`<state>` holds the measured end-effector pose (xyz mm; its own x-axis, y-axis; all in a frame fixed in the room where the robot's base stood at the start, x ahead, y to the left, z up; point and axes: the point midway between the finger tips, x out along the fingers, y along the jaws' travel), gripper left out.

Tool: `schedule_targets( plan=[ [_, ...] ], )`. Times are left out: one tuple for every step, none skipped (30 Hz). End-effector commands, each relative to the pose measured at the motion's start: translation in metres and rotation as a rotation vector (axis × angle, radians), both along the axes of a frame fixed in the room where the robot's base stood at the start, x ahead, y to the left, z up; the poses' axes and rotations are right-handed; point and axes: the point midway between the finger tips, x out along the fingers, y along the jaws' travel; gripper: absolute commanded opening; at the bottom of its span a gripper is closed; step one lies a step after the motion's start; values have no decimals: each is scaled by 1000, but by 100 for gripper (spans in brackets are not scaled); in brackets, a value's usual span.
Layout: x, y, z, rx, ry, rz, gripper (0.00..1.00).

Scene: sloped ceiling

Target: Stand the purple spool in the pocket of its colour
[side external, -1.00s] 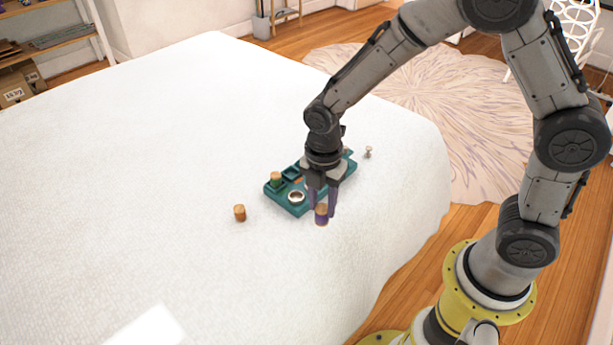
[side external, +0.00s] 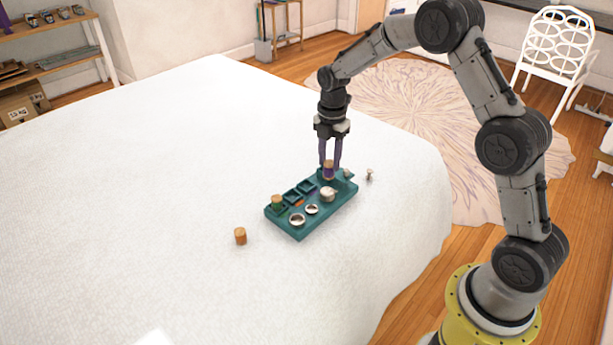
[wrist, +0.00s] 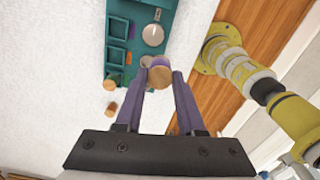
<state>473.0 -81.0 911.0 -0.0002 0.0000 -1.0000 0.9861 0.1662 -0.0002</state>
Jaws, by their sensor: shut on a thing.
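The purple spool (side external: 328,173), with a wooden-coloured top, is upright between the fingertips of my gripper (side external: 330,164). My gripper is shut on it, and it also shows in the wrist view (wrist: 159,62). In the side view the spool appears over the far part of the teal tray (side external: 299,236); I cannot tell its exact height. The tray has square pockets along one side, with an orange patch (side external: 297,203) and a purple patch (side external: 312,190) beside them. A green spool (side external: 277,203) stands in the pocket at the tray's near left end.
Small metal bowls (side external: 297,219) and a larger metal cup (side external: 327,195) sit on the tray's other side. An orange spool (side external: 240,237) stands on the white cover left of the tray. A small metal piece (side external: 369,175) lies to the right. The cover is otherwise clear.

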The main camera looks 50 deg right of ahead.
Motion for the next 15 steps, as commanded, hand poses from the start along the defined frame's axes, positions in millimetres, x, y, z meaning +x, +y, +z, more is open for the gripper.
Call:
schedule_targets(
  plan=[
    [11, -2, -6, 0, 0, 0, 0],
    [16, -2, -8, 0, 0, 0, 0],
    [23, -4, -12, 0, 1, 0, 0],
    [29, -5, -15, 0, 1, 0, 0],
    [35, -6, -17, 0, 0, 0, 0],
    [42, -7, -20, 0, 0, 0, 0],
    [47, -8, -23, 0, 0, 0, 0],
    [52, -8, -26, 1, 1, 0, 0],
    [57, -9, -34, 0, 3, 0, 0],
    [61, -10, -40, 0, 3, 1, 0],
    [65, -10, -45, 0, 3, 1, 0],
    [70, -11, -50, 1, 2, 1, 0],
    [73, -12, -55, 1, 2, 1, 0],
    [77, -13, -59, 0, 1, 1, 0],
    [81, -13, -63, 0, 1, 1, 0]
  ],
)
